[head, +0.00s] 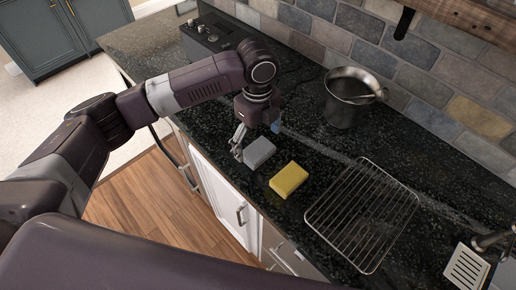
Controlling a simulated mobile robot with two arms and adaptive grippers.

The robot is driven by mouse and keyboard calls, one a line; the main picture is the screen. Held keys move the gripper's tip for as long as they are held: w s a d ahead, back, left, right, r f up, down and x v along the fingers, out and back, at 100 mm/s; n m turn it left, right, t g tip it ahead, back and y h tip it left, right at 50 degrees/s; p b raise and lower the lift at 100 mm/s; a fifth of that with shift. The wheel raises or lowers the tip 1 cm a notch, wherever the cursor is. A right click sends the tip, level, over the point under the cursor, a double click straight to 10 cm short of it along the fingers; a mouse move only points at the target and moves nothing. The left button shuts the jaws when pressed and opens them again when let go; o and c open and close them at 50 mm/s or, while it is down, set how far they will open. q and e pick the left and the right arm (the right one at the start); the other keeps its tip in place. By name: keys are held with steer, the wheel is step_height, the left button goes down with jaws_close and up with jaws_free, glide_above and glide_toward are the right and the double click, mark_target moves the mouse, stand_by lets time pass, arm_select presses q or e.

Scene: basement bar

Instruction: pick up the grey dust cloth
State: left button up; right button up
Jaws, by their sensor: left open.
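The grey dust cloth (259,152) is a small folded block on the dark speckled counter, near its front edge. My left gripper (241,146) points down at the cloth's left side, with its fingers open. A finger is close to the cloth's left edge; I cannot tell whether it touches. Part of the cloth's far side is hidden behind the gripper. My right gripper is not in the head view.
A yellow block (289,179) lies just right of the cloth. A wire rack (362,214) lies further right. A dark metal pot (350,100) stands behind, near the stone wall. A black appliance (212,38) stands at the back left.

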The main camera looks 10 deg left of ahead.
mark_target(258, 150)
arm_select(q)
step_height(258, 150, down, 4)
steer(key=shift+w+r+p, duration=0.1)
steer(key=shift+r+p, duration=0.15)
steer(key=shift+p, duration=0.15)
steer(key=shift+f, duration=0.1)
steer(key=c, duration=1.3)
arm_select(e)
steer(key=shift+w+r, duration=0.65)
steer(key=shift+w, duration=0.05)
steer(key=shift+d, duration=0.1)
arm_select(q)
steer(key=shift+r, duration=0.5)
steer(key=shift+c, duration=0.3)
step_height(258, 150, up, 19)
steer(key=b, duration=0.3)
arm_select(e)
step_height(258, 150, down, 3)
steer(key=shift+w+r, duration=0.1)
